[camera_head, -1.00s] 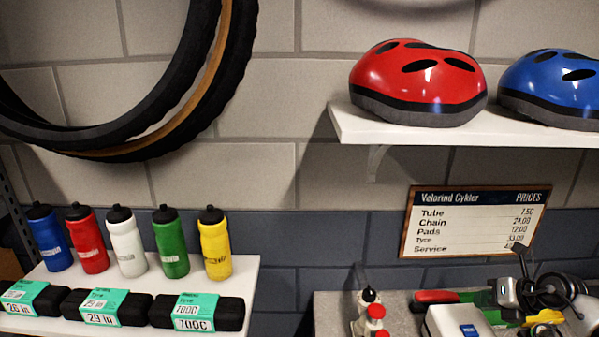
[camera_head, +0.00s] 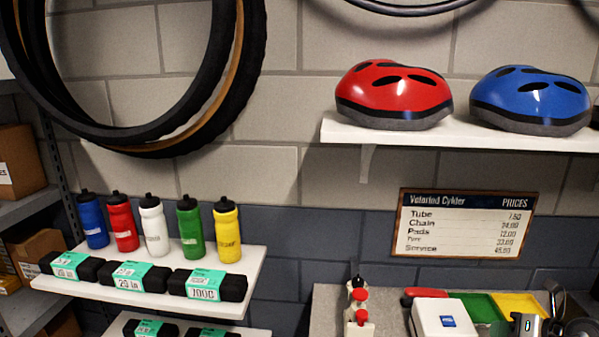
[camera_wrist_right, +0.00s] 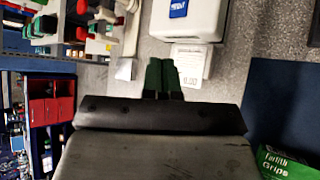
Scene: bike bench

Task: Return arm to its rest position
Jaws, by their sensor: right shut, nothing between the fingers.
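My right gripper (camera_head: 504,327) is low at the right of the head view, partly cut off by the bottom edge. It is over the grey workbench, beside the white box (camera_head: 446,318) with a blue label. In the right wrist view, its two dark green fingertips (camera_wrist_right: 161,76) are together with nothing between them. They point toward the white box (camera_wrist_right: 187,18) and a small white printed card (camera_wrist_right: 189,62). I cannot tell how high they are above the bench. My left gripper is not in view.
Green (camera_head: 479,307) and yellow (camera_head: 518,304) trays and red-capped bottles (camera_head: 359,312) are on the bench. Helmets sit on a wall shelf (camera_head: 345,132). Bottles and boxed tubes fill a white shelf (camera_head: 55,284) at left. A green grips box (camera_wrist_right: 287,163) is at lower right.

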